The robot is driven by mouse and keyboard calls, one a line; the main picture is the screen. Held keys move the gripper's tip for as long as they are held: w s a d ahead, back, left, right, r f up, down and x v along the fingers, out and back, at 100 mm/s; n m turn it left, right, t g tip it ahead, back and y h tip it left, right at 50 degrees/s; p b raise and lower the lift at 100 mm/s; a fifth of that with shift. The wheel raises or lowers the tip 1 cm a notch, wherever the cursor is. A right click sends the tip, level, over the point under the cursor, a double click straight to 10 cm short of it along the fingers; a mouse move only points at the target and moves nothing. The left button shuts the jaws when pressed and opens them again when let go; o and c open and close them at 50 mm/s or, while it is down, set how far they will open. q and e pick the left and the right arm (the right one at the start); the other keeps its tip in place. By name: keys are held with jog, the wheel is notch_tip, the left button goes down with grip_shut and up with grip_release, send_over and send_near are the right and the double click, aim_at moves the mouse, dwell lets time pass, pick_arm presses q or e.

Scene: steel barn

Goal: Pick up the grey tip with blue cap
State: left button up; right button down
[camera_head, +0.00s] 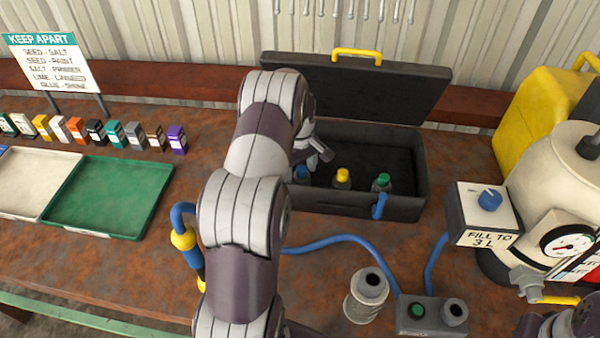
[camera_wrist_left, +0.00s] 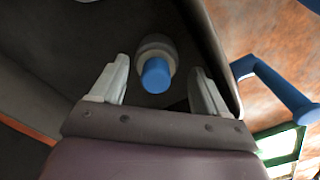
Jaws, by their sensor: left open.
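The grey tip with the blue cap (camera_wrist_left: 156,72) stands inside the dark case (camera_head: 405,205). In the head view its blue cap (camera_head: 301,172) shows partly, beside my left arm. My left gripper (camera_wrist_left: 160,88) is open, with one finger on each side of the blue cap in the wrist view. I cannot tell whether the fingers touch it. In the head view the left gripper (camera_head: 322,150) is over the left part of the case, partly hidden by its own arm.
A yellow-capped tip (camera_head: 342,178) and a green-capped tip (camera_head: 382,182) stand in the same case. The open lid (camera_head: 350,88) rises behind; a blue latch (camera_head: 379,206) is at the front. A blue hose (camera_head: 335,240) crosses the bench. A green tray (camera_head: 110,195) lies left.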

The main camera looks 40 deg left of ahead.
pick_arm(q)
jog(key=shift+w+f, duration=0.15)
jog(key=shift+w, duration=0.2)
jog(key=shift+c, duration=0.9)
jog(key=shift+d, duration=0.1)
jog(key=c, duration=0.9)
jog(key=o, duration=1)
jog(key=shift+o, duration=0.4)
jog(key=shift+r, duration=0.2)
